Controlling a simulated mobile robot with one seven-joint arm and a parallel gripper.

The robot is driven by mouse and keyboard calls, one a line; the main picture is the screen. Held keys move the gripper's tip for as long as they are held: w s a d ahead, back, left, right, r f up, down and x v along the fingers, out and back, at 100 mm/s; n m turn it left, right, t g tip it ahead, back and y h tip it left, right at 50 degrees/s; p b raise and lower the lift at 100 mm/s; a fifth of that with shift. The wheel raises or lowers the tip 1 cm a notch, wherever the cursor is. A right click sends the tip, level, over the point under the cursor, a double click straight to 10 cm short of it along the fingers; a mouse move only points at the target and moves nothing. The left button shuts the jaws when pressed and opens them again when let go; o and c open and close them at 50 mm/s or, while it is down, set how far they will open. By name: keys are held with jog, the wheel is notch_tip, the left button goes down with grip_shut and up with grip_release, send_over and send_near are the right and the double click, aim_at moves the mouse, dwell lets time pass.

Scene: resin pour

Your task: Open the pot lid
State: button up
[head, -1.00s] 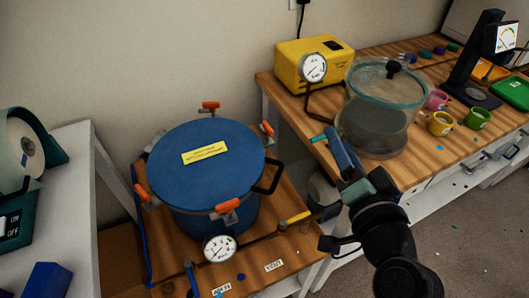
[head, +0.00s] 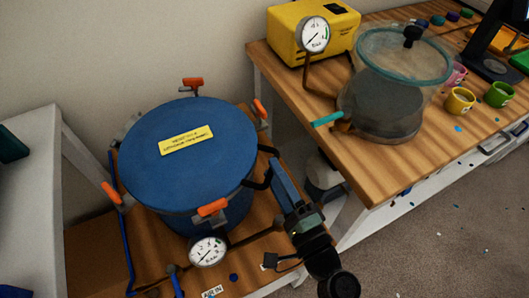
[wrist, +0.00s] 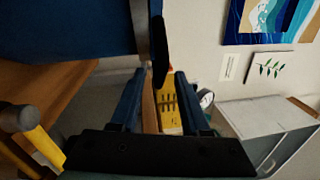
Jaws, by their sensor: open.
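The blue pot (head: 205,222) stands on a wooden bench at the left, with its flat blue lid (head: 190,180) seated on top. The lid has a yellow label (head: 186,140). Several orange-handled clamps (head: 212,207) sit around the rim; I cannot tell whether they are fastened. A black loop handle (head: 262,172) sticks out at the pot's right side. My gripper (head: 278,168) is open beside this handle, with nothing visibly held. In the wrist view the black handle (wrist: 160,62) shows just beyond and between my blue fingers (wrist: 158,85); contact cannot be told.
A pressure gauge (head: 208,251) is at the pot's front. A gap separates the two benches. A grey-white table (head: 35,190) stands left.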

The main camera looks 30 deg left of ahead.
jog(key=x, duration=0.5)
jog(key=c, duration=0.7)
jog(key=shift+r, duration=0.15)
grip_shut()
